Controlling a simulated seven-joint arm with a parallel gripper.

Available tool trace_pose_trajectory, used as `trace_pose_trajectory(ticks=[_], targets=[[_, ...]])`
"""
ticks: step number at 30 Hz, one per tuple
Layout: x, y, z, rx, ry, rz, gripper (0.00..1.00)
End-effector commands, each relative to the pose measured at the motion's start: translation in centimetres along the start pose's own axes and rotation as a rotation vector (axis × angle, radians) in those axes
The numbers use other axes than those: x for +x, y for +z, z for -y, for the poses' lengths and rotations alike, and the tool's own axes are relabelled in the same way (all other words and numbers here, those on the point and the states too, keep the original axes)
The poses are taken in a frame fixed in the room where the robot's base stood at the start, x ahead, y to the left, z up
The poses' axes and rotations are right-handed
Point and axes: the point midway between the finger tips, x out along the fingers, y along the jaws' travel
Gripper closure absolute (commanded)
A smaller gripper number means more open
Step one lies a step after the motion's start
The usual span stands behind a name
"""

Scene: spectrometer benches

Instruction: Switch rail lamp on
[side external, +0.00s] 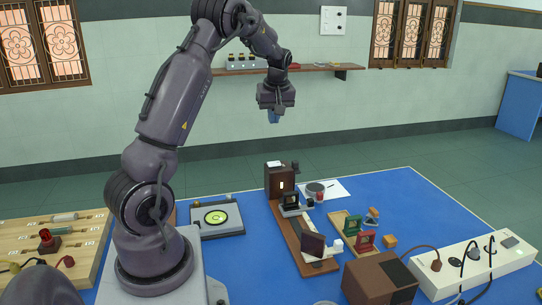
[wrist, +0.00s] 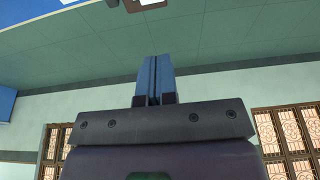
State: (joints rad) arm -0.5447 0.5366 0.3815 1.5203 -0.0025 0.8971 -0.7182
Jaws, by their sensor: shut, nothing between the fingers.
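A dark brown upright box (side external: 279,182), which looks like the rail lamp, stands at the far end of a brown rail (side external: 289,230) on the blue table. A small bright spot shows on its front face, and a small white piece (side external: 274,164) is on its top; I cannot tell which way any switch is set. My gripper (side external: 273,117) hangs in the air well above the box, fingers pointing down, apart from everything. Its blue fingers are pressed together and empty, as the wrist view (wrist: 155,80) also shows.
Along the rail stand a small holder (side external: 290,206) and a dark tilted plate (side external: 313,244). A disc unit (side external: 216,217) lies left, a wooden board (side external: 50,240) far left, a brown box (side external: 380,279) and white power strip (side external: 480,264) front right. A wall shelf (side external: 300,69) is behind my gripper.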

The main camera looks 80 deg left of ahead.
Motion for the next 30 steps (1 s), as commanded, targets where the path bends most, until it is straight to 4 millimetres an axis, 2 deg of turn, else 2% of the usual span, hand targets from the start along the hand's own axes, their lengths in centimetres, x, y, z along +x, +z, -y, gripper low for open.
trace_pose_trajectory(ticks=[8, 13, 24, 30], targets=[[0.0, 0.1, 0.0, 0.002, 0.001, 0.001, 1.0], [1.3, 0.1, 0.0, 0.003, -0.001, 0.002, 1.0], [8.9, 0.1, 0.0, 0.003, -0.002, 0.004, 1.0], [12.2, 0.8, 0.0, 0.004, -0.001, 0.004, 1.0]])
